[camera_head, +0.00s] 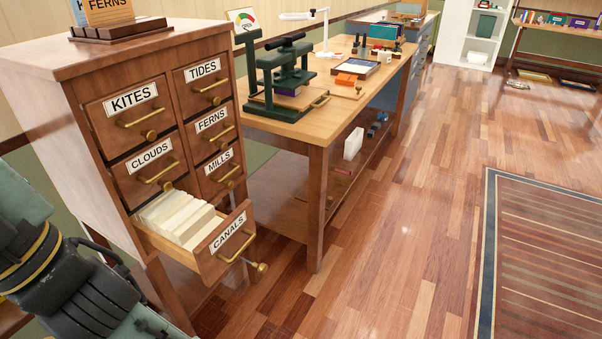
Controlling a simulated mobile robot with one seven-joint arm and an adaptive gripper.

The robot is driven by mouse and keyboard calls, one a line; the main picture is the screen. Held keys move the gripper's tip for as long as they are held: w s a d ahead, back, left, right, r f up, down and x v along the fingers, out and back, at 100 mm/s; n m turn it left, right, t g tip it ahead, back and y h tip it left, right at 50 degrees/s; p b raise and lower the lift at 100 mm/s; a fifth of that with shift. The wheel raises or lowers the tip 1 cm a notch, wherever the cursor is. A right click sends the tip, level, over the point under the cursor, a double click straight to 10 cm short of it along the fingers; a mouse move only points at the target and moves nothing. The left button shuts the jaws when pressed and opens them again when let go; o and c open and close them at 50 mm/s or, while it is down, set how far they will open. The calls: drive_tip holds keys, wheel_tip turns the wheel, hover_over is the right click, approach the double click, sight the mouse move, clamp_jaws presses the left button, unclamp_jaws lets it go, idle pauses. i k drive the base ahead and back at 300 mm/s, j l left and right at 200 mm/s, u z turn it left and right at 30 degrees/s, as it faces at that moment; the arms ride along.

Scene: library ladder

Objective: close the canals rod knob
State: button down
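The canals drawer (224,243) is the bottom-left drawer of a wooden card cabinet. It stands pulled out, and its white cards (178,216) show behind the labelled front. Its brass handle (237,246) is on the front. The canals rod knob (261,267) is a small brass knob on a thin rod, standing out from the front below the handle. The knobs on the other drawers sit close to their fronts. Part of my arm shows at the lower left, left of the cabinet and apart from the knob. My gripper's fingers are not in view.
The kites (134,112), clouds (152,169), tides (205,83), ferns (212,131) and mills (219,172) drawers are closed. A workbench (318,150) with a green press (283,75) stands right of the cabinet. The wooden floor (400,220) in front is clear up to a rug (540,260).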

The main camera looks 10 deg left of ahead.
sight(261, 268)
drive_tip(key=l+u, duration=0.1)
drive_tip(key=l, duration=1.3)
